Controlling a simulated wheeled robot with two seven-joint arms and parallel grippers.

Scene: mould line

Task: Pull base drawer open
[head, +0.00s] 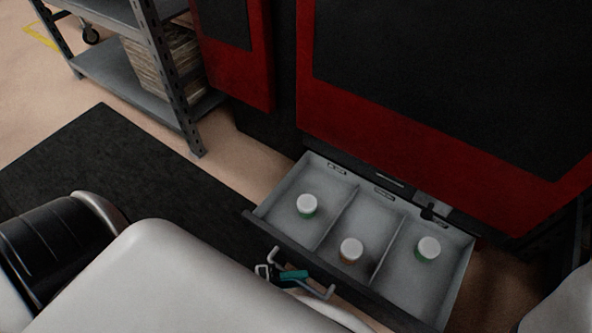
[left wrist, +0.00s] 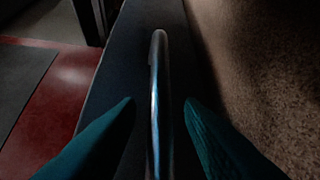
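The base drawer (head: 287,238) stands pulled out below the red and black machine, showing its grey inside with three compartments. Its bar handle (head: 325,294) is on the dark front, and the bar also runs up the middle of the left wrist view (left wrist: 158,95). My left gripper (head: 290,275) is at the handle, partly hidden behind my own arm in the head view. In the left wrist view its teal fingers (left wrist: 159,105) stand on either side of the bar, with a visible gap on each side. My right gripper is not in view.
A white-capped jar stands in each compartment: left (head: 306,205), middle (head: 351,251) and right (head: 428,248). The red and black machine (head: 400,130) rises behind. A grey shelf rack (head: 125,88) stands at upper left. A dark mat (head: 100,165) lies on the floor, otherwise clear there.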

